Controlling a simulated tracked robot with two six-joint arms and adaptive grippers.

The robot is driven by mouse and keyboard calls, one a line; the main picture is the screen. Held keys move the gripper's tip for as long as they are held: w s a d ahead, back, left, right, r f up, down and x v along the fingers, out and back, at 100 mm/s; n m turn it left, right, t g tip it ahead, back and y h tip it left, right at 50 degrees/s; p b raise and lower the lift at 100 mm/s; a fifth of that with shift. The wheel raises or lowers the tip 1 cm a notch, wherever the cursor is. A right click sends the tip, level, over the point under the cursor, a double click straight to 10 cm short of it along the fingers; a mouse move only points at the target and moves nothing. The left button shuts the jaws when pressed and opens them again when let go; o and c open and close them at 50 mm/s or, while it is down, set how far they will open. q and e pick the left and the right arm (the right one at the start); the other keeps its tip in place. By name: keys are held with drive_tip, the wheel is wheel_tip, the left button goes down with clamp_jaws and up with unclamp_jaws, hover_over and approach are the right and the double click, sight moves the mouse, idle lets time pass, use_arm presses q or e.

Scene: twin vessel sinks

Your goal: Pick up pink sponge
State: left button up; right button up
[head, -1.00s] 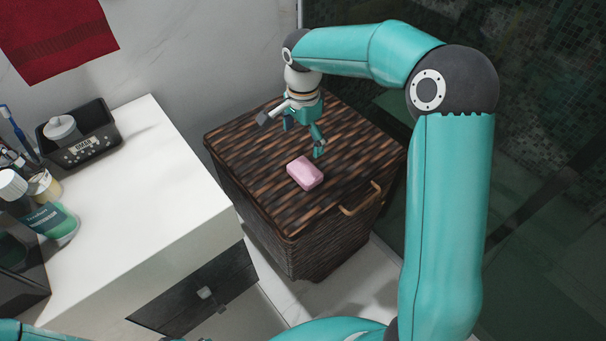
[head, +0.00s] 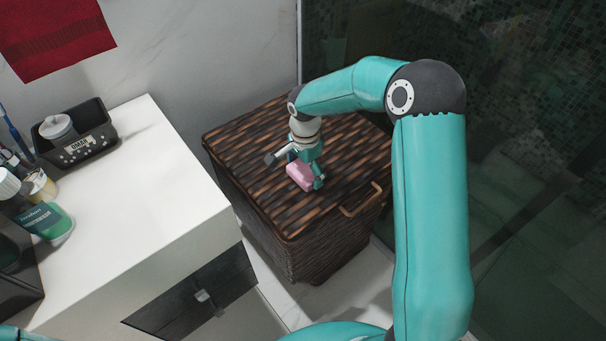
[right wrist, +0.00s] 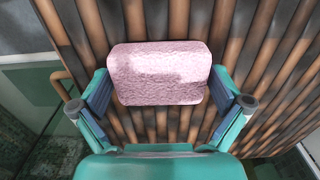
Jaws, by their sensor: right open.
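The pink sponge (head: 299,175) lies on the lid of the brown woven basket (head: 262,205). In the right wrist view the sponge (right wrist: 160,73) spans most of the space between the fingers. My right gripper (head: 304,180) is open and low over the lid, with a finger on either side of the sponge. In the right wrist view its fingertips (right wrist: 160,88) stand beside the sponge's ends; the right one is very close to it, and I cannot tell whether they touch. My left gripper is not in view.
A white counter (head: 150,200) with a black caddy (head: 88,150) and a green bottle (head: 45,220) stands to the left of the basket. The basket has a handle (head: 361,200) at its front. A dark tiled glass wall (head: 530,150) is on the right.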

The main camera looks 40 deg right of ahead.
drive_tip(key=c, duration=0.5)
